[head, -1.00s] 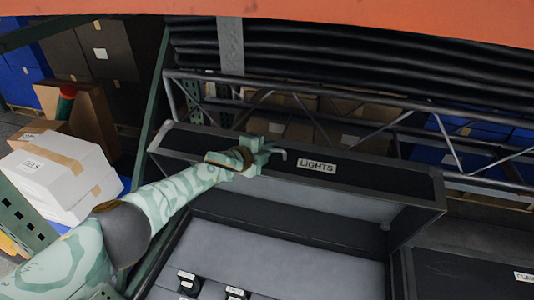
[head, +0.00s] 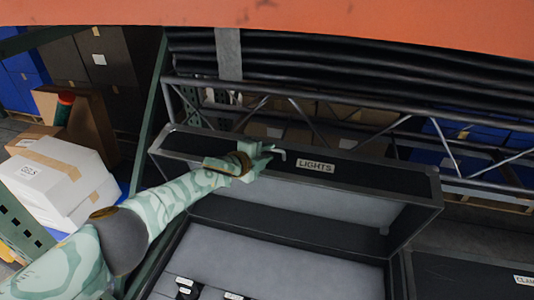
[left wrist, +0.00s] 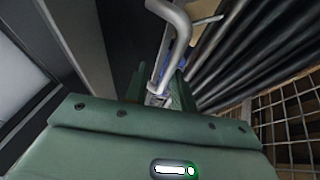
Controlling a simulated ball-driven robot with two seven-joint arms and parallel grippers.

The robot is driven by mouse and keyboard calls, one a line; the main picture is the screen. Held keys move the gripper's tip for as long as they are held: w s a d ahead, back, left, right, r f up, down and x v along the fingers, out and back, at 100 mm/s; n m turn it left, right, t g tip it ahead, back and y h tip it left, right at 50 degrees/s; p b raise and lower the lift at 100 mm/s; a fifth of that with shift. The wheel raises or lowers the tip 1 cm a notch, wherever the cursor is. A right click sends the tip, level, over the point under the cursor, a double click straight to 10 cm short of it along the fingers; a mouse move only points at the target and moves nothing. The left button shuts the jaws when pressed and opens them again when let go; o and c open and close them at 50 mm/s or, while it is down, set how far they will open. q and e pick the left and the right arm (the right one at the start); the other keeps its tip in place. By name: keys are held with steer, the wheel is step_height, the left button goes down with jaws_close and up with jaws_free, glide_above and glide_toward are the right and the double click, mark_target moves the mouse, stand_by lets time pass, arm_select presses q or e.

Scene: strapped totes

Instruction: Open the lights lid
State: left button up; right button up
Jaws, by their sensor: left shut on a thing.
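The lights lid (head: 370,187) is black with metal edges and a "LIGHTS" label (head: 315,167). It stands raised above its case (head: 280,266), whose grey interior shows in the head view. My left gripper (head: 272,152) is at the lid's top panel, left of the label, shut on the metal handle (head: 280,154). The handle also shows in the left wrist view (left wrist: 172,30), rising from between the two green fingers (left wrist: 157,92). The fingers partly hide the grip point. My right gripper is not in view.
A truss (head: 300,108) and black rolls (head: 350,65) lie just behind the lid. White boxes (head: 60,180) are farther left. Another dark case (head: 465,275) sits at right.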

arm_select(q)
steer(key=shift+a+f, duration=0.15)
steer(key=shift+f, duration=0.05)
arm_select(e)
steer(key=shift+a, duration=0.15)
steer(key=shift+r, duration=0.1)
